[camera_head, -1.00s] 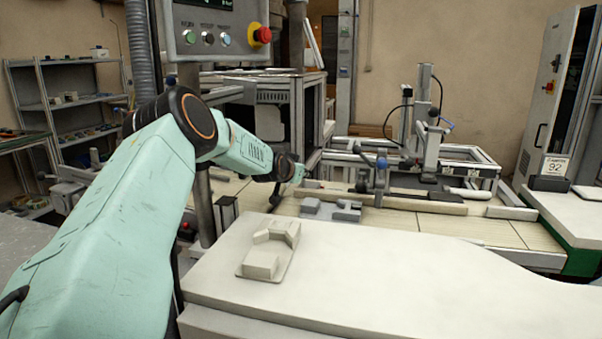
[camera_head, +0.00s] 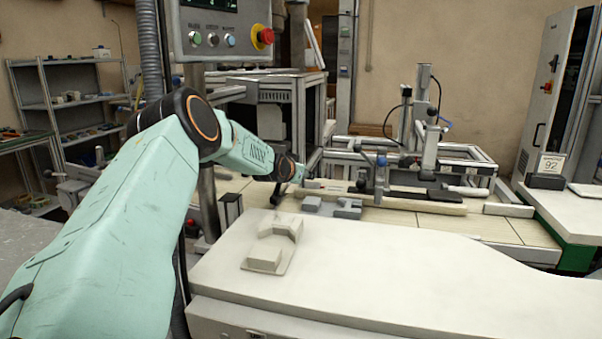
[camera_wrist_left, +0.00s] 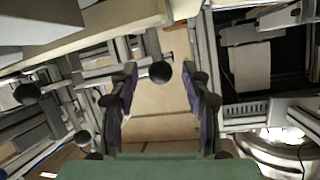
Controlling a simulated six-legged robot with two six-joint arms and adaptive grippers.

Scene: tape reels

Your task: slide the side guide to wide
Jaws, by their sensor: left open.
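My left gripper (camera_wrist_left: 158,105) is open in the left wrist view, its two dark fingers apart. A black ball knob (camera_wrist_left: 160,72) on a thin rod shows between and just beyond the fingertips; I cannot tell whether it touches them. In the head view the left gripper (camera_head: 279,192) is small and partly hidden by my wrist, at the left end of the bench frame. A long pale rail (camera_head: 400,203) runs along the front of that frame. I cannot tell which part is the side guide. My right gripper is not in view.
A pale cabinet top (camera_head: 400,270) with a light block-shaped fixture (camera_head: 272,245) fills the foreground. Grey blocks (camera_head: 333,207) lie on the bench just right of my gripper. A control panel (camera_head: 215,28) with a red stop button hangs above my arm.

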